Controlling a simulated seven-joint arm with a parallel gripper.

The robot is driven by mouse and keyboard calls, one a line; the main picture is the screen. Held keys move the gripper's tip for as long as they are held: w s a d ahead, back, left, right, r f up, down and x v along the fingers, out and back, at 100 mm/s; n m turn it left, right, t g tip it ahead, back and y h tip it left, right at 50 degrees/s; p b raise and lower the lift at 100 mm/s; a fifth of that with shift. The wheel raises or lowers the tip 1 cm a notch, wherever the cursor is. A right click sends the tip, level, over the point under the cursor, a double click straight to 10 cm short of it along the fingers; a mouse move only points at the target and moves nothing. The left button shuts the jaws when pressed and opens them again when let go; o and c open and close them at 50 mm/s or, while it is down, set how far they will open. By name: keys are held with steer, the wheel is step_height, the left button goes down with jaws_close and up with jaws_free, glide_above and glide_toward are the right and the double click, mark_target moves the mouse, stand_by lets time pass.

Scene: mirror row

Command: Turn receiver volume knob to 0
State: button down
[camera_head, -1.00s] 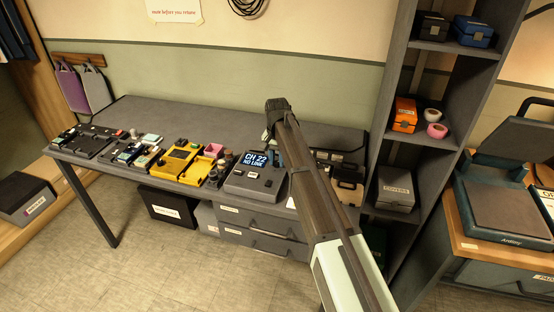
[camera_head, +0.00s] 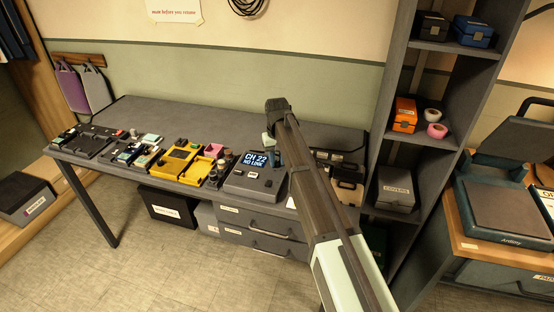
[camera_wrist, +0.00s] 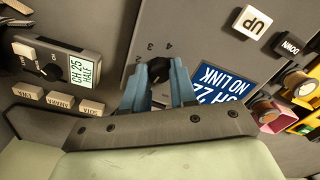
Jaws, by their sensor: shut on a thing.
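The receiver (camera_head: 254,178) is a dark grey box on the table with a blue screen (camera_head: 256,159) reading "CH 22 NO LINK". The screen also shows in the wrist view (camera_wrist: 222,83), upside down. In the wrist view a black knob (camera_wrist: 160,66) sits on the receiver's face, with the numbers 2, 3 and 4 beside it. My gripper (camera_wrist: 159,78) has its blue fingers shut on the knob, one on each side. The knob's pointer is hard to make out. In the head view my arm partly hides the gripper (camera_head: 277,158) and hides the knob.
A shelf (camera_head: 418,130) stands at right.

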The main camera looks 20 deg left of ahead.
mark_target(277, 162)
steer(key=shift+n, duration=1.2)
steer(key=c, duration=0.9)
jaws_free()
steer(key=shift+r, duration=0.15)
step_height(277, 162, up, 14)
steer(key=shift+f, duration=0.2)
